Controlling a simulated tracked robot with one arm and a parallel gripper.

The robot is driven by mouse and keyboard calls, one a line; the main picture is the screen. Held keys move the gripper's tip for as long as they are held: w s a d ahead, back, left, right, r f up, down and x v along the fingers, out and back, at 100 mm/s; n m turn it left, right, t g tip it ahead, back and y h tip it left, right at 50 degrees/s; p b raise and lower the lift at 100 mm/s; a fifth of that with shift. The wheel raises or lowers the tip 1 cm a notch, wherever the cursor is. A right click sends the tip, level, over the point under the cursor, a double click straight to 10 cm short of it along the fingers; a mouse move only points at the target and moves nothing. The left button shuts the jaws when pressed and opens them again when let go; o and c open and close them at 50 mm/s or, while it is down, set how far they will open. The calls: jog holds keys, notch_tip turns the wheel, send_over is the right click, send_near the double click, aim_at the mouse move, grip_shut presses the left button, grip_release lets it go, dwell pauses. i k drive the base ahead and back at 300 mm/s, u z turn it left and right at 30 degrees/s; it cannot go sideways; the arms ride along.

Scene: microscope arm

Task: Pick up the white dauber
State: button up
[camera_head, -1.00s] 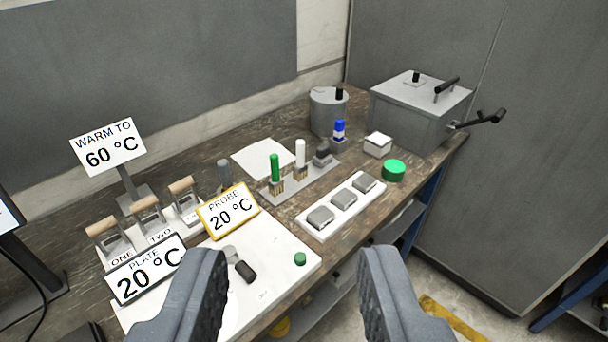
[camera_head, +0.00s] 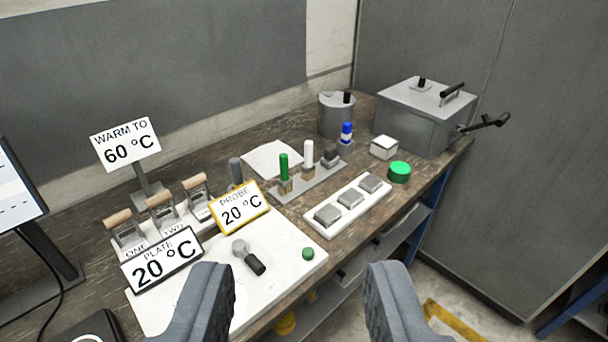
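The white dauber (camera_head: 308,153) stands upright in a grey rack (camera_head: 322,178) on the bench, between a green dauber (camera_head: 284,166) on its left and a dark grey one (camera_head: 330,155) on its right. A brush-like base shows under the white handle. My gripper (camera_head: 292,312) shows at the bottom of the view with its two grey fingers wide apart. Nothing is between the fingers. It is apart from the dauber, on the near side of the bench.
A white tray with grey square blocks (camera_head: 341,205) lies in front of the rack. A green round tin (camera_head: 399,171), a small white box (camera_head: 384,147) and a metal box (camera_head: 424,115) stand to the right. Signs (camera_head: 162,262) and wooden-handled levers (camera_head: 160,207) stand left.

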aim_at(307, 170)
jog(key=u, duration=0.15)
jog(key=k, duration=0.3)
jog(key=z, duration=0.9)
jog(key=i, duration=2.5)
jog(key=u, duration=1)
